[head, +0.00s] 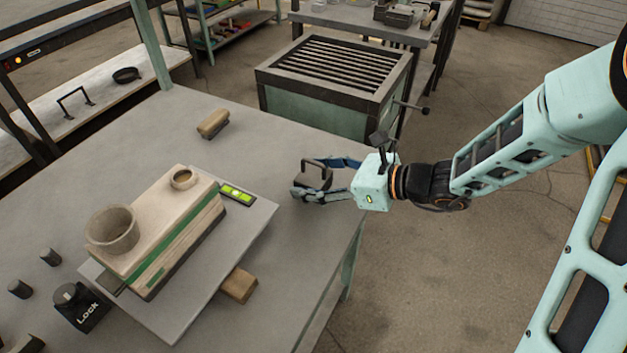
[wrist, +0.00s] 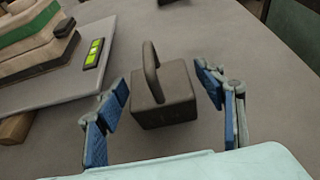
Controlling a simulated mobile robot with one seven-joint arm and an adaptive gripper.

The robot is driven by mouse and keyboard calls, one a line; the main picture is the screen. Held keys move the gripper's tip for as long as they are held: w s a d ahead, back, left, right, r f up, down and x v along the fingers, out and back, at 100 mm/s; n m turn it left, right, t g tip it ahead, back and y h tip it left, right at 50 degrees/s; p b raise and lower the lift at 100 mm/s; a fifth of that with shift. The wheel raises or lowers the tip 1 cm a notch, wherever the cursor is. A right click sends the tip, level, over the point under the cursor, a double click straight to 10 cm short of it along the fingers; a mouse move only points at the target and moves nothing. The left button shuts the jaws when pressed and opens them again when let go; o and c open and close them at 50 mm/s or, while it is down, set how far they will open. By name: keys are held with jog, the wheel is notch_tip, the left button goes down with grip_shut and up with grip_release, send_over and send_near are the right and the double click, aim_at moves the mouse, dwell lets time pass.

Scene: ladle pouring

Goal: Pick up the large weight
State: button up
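The large weight (head: 314,176) is a dark grey block with a loop handle on top, standing upright on the grey table near its right edge. It also shows in the middle of the wrist view (wrist: 165,108). My gripper (head: 303,178) is open around it, with one blue-padded finger on each side. In the wrist view, a gap shows between the block and each finger of my gripper (wrist: 163,88), so they look apart.
A tilted grey plate (head: 255,228) bears a wooden mould with a green stripe and two round openings, and a green spirit level (head: 237,194). A wooden block (head: 239,285) lies at its edge. A tan-topped tool (head: 213,123) lies farther back. A grated bench (head: 335,70) stands behind.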

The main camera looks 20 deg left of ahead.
grip_shut()
jog(key=shift+a+r, duration=0.1)
jog(key=shift+r, duration=0.05)
dwell(0.4)
